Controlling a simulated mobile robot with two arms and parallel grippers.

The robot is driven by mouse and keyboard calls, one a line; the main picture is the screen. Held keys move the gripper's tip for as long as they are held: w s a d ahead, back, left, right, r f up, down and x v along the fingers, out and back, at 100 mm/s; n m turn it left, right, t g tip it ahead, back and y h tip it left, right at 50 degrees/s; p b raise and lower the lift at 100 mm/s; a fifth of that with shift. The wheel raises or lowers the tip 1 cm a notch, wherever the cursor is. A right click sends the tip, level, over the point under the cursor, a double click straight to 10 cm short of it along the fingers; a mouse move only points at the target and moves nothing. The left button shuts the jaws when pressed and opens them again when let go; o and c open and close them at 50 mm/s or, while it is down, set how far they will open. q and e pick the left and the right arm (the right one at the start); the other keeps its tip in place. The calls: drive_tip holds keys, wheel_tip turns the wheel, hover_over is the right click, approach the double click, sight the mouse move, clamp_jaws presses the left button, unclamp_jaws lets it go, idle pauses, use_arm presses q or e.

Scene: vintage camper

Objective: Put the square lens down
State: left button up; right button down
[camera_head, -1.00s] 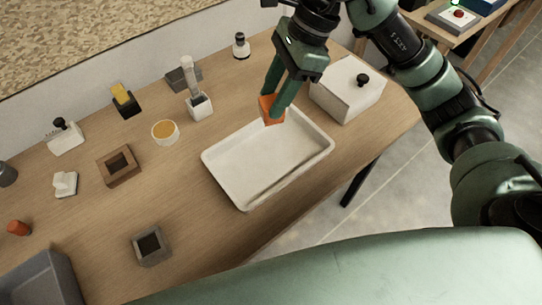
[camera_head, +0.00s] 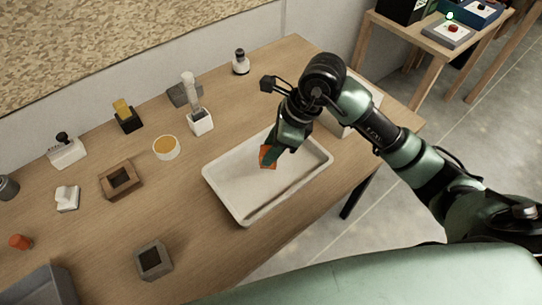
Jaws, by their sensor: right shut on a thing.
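An orange piece (camera_head: 266,158), which I take to be the square lens, is in my right gripper (camera_head: 271,153). The right gripper is shut on it and points down over the white tray (camera_head: 230,199). The fingers and wrist cover much of the piece. I cannot tell whether it touches the tray floor. The rest of the tray looks empty. My left gripper is not in view.
A wooden square frame (camera_head: 121,180), a grey square frame (camera_head: 153,260), a round amber-topped dish (camera_head: 166,148) and a small white holder (camera_head: 200,123) stand left of the tray. A white box (camera_head: 345,118) is behind my right arm. Bare table lies left of the tray.

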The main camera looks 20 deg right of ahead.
wheel_tip(320, 180, down, 4)
drive_tip(key=shift+f+p, duration=0.2)
drive_tip(key=shift+p, duration=0.1)
drive_tip(key=shift+f, duration=0.25)
drive_tip(key=shift+f, duration=0.1)
drive_tip(key=c, duration=0.9)
unclamp_jaws()
drive_tip(key=shift+o, duration=0.2)
